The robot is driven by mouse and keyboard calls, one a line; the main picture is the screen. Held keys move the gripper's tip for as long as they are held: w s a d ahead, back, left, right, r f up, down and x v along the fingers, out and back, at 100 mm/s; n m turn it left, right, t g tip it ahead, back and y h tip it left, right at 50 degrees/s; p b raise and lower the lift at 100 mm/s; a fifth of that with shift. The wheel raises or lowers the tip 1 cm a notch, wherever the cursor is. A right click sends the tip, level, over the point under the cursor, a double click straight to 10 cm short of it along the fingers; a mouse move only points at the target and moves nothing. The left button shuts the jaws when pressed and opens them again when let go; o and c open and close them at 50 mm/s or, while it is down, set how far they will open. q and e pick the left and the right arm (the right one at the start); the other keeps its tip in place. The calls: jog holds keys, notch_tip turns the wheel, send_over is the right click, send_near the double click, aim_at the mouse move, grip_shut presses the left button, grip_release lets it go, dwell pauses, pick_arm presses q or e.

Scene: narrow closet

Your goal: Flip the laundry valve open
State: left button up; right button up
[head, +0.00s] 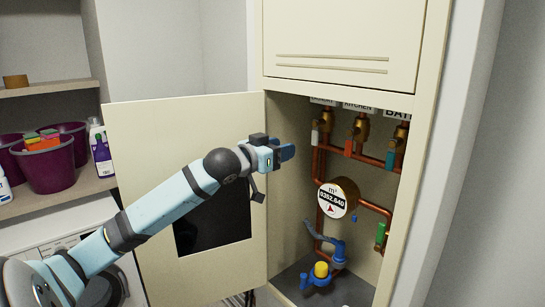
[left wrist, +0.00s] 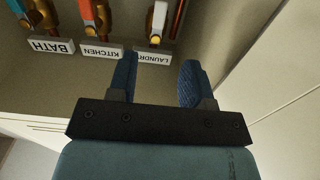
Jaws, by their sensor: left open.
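The laundry valve is the leftmost of three brass valves in the wall cabinet. Its white handle (head: 315,137) hangs down in the head view; the handle also shows upside down in the left wrist view (left wrist: 157,18), beside the laundry label (left wrist: 152,57). My left gripper (head: 288,152) is at the cabinet opening, left of and slightly below the handle, with a gap in the picture. In the left wrist view its blue fingers (left wrist: 158,78) are apart and empty, with the label and handle beyond them. My right gripper is not in view.
The kitchen valve's orange handle (head: 348,148) and the bath valve's teal handle (head: 390,160) are close on the right. A water meter (head: 331,203) and blue pipe fittings (head: 327,240) sit below. The open cabinet door (head: 135,150) stands behind my left arm.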

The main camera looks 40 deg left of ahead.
pick_arm(q)
jog(key=shift+s+a, duration=0.1)
jog(key=shift+s, duration=1.1)
jog(key=s+d+f+g+p, duration=0.1)
jog(key=d+f, duration=0.1)
jog(key=f, duration=0.7)
jog(key=s+d+f+g, duration=0.1)
jog(key=s+d+f, duration=0.15)
jog(key=f, duration=0.65)
jog(key=d+f+g+p, duration=0.1)
jog(key=d+f+g, duration=0.15)
jog(key=f, duration=0.65)
jog(key=s+d+f+m+g+h+p, duration=0.2)
jog(key=s+d+f, duration=1.8)
jog(key=d, duration=0.2)
jog(key=shift+d+f, duration=0.15)
jog(key=shift+f, duration=0.2)
